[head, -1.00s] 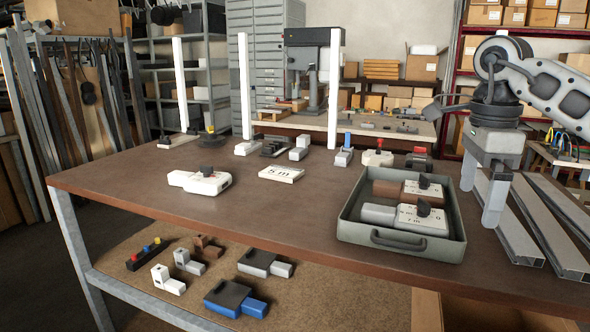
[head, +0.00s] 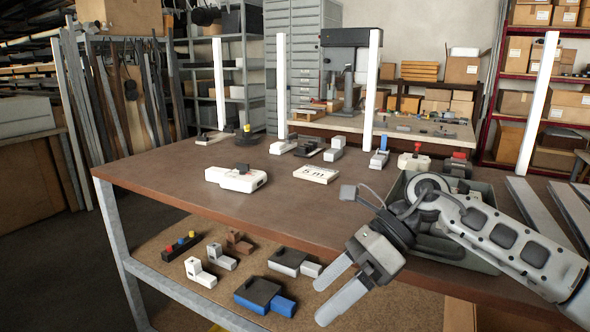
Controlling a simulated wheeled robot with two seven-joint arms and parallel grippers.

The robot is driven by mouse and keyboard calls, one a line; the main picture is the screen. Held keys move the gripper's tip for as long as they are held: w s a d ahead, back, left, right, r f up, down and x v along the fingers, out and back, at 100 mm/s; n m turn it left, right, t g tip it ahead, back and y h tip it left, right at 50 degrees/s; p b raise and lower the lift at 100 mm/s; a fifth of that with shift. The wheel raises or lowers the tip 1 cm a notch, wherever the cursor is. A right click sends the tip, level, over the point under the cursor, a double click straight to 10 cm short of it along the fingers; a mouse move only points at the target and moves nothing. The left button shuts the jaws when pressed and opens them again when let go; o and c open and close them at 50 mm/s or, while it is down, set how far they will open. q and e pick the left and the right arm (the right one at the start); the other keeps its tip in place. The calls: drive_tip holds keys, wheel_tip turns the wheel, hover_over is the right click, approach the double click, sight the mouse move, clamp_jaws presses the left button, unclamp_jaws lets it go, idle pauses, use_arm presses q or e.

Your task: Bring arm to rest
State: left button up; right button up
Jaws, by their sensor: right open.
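My right gripper (head: 341,287) is open and empty. It hangs in front of the table's near edge, over the lower shelf, with its two grey fingers apart and pointing down to the left. My right arm comes in from the right and covers most of the grey-green tray (head: 478,187), so what lies in the tray is hidden. The brown table (head: 205,160) stands behind the gripper. My left gripper is not in view.
A white device (head: 236,179) and a "5 m" block (head: 316,174) lie on the table. Grey profiles (head: 538,213) lie at the right. Several parts, including a blue-ended one (head: 264,296), lie on the lower shelf (head: 160,238). White posts (head: 371,90) rise behind.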

drive_tip(key=s+a+f+m+y, duration=0.2)
drive_tip(key=a+m+y, duration=0.2)
drive_tip(key=m+y, duration=0.15)
drive_tip(key=w+d+f+m+t+h, duration=0.1)
drive_tip(key=d+f+m+t, duration=0.5)
drive_tip(key=m+t, duration=0.5)
drive_tip(key=w+d+f+m+t+h, duration=0.15)
drive_tip(key=d+f+m+t, duration=0.45)
drive_tip(key=m, duration=0.9)
drive_tip(key=s+d+f+m+g+h, duration=0.2)
drive_tip(key=s+d+f+m+h, duration=0.35)
drive_tip(key=s+f, duration=0.35)
drive_tip(key=s+d+f+m+g+h, duration=0.3)
drive_tip(key=s+d+f+m+h, duration=0.2)
drive_tip(key=s+d+f+m, duration=0.4)
drive_tip(key=w+a+m+t, duration=0.1)
drive_tip(key=a+m, duration=0.1)
drive_tip(key=a, duration=1)
drive_tip(key=shift+w+m+y, duration=0.25)
drive_tip(key=shift+m+y, duration=0.1)
drive_tip(key=shift+m, duration=0.05)
